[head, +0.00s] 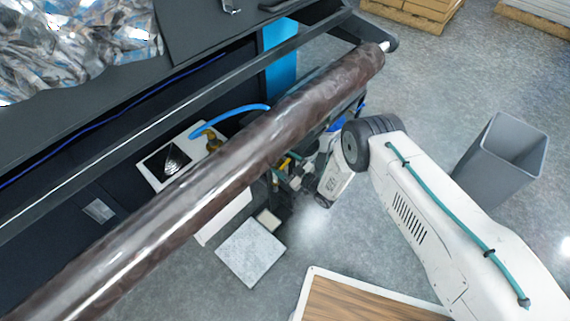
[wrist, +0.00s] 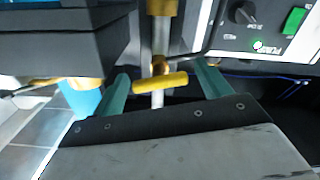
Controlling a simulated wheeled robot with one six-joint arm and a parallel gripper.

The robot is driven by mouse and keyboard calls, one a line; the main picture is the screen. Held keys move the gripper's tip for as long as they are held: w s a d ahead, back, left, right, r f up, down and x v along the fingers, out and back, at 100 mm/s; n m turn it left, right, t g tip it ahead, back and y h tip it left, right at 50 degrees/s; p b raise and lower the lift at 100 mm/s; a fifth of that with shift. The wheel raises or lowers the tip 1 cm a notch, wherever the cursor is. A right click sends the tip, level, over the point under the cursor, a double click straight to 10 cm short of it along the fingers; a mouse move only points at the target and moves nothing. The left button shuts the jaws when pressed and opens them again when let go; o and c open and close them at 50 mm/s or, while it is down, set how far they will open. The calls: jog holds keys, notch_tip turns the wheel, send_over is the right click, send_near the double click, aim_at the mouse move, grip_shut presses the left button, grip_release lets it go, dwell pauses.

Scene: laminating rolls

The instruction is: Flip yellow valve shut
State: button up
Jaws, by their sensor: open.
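The yellow valve handle (wrist: 161,82) shows in the wrist view, lying nearly crosswise over an upright metal pipe (wrist: 161,40), its right end slightly higher. My gripper (wrist: 163,88) is open, with one teal finger on each side of the handle. I see no finger touching it, and depth is hard to judge. In the head view my gripper (head: 289,178) is low beside the machine, partly hidden by the big dark roll (head: 235,160). A small yellow patch (head: 284,163) near it may be the handle.
A control panel (wrist: 265,28) with a black knob and green switch is at upper right in the wrist view. A dark block (wrist: 60,45) is close on the left. A grey bin (head: 503,155) and wooden-topped table (head: 365,300) stand near my arm.

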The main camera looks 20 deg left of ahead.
jog(key=c, duration=1)
jog(key=shift+m, duration=1.6)
jog(key=o, duration=1)
jog(key=shift+d, duration=0.1)
jog(key=v, duration=0.7)
jog(key=shift+d, duration=0.3)
jog(key=shift+s+f, duration=0.1)
